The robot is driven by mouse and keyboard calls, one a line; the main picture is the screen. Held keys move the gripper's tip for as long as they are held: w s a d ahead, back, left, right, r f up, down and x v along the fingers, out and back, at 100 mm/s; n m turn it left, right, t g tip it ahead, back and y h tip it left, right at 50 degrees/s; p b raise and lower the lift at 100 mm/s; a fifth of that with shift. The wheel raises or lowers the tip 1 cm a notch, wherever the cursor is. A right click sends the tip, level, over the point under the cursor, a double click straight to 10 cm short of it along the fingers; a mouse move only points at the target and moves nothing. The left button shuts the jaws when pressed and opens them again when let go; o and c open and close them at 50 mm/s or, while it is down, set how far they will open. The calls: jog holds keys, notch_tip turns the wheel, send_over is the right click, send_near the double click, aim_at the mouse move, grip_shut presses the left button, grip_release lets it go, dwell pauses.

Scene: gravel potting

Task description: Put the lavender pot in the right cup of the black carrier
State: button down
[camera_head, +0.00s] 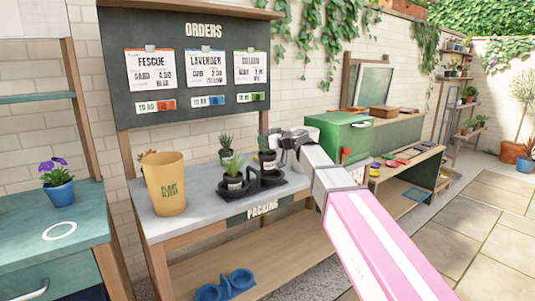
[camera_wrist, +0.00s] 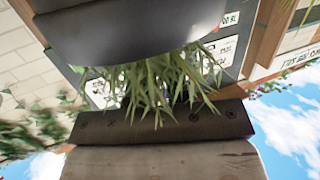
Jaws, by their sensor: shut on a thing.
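My gripper (camera_head: 281,150) is shut on a dark pot with a pale label (camera_head: 268,158), which I take to be the lavender pot. It appears upright at the right end of the black carrier (camera_head: 262,188); whether it rests in the right cup or hangs just above it I cannot tell. In the wrist view its thin green leaves (camera_wrist: 160,85) show between the two jaws, with a hint of purple; the pot's base is hidden. Another dark pot with a spiky green plant (camera_head: 233,180) stands in the carrier's left cup.
A further potted plant (camera_head: 225,152) stands behind the carrier on the packing bench (camera_head: 195,224). A yellow bin (camera_head: 166,185) is at the bench's left. A green box (camera_head: 338,136) is to the right. Blue cups (camera_head: 226,286) sit on the lower shelf. The orders board (camera_head: 200,35) hangs behind.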

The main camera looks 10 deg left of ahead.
aim_at(268, 151)
jog(key=w, duration=0.1)
jog(key=w+f, duration=0.1)
jog(key=shift+w+d+f, duration=0.3)
jog(key=shift+w+f, duration=0.05)
jog(key=shift+w, duration=0.05)
jog(key=shift+f, duration=2.05)
jog(key=c, duration=1.1)
grip_release()
jog(key=shift+f, duration=0.1)
